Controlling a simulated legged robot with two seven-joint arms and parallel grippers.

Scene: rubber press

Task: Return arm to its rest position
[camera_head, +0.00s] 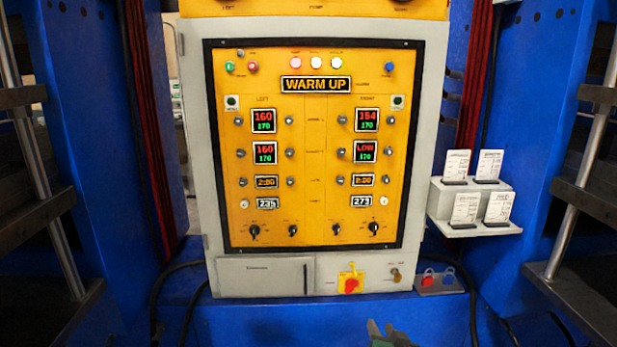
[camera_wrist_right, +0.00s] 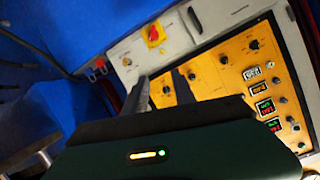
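The control panel (camera_head: 318,190) is yellow in a grey cabinet and faces me in the head view, with a lit "WARM UP" sign (camera_head: 316,84). My right gripper (camera_head: 390,335) shows only as a small dark green piece at the bottom edge of the head view, below the panel. In the right wrist view, its two dark fingers (camera_wrist_right: 161,92) stand apart with nothing seen between them. The panel appears tilted behind them, and I cannot judge the distance to it. My left gripper is in neither view.
A red knob on a yellow plate (camera_head: 351,283) sits low on the cabinet. A card holder (camera_head: 468,204) with several white cards stands at the right. Blue press frames (camera_head: 545,110) flank both sides, with black cables (camera_head: 168,285) near the floor.

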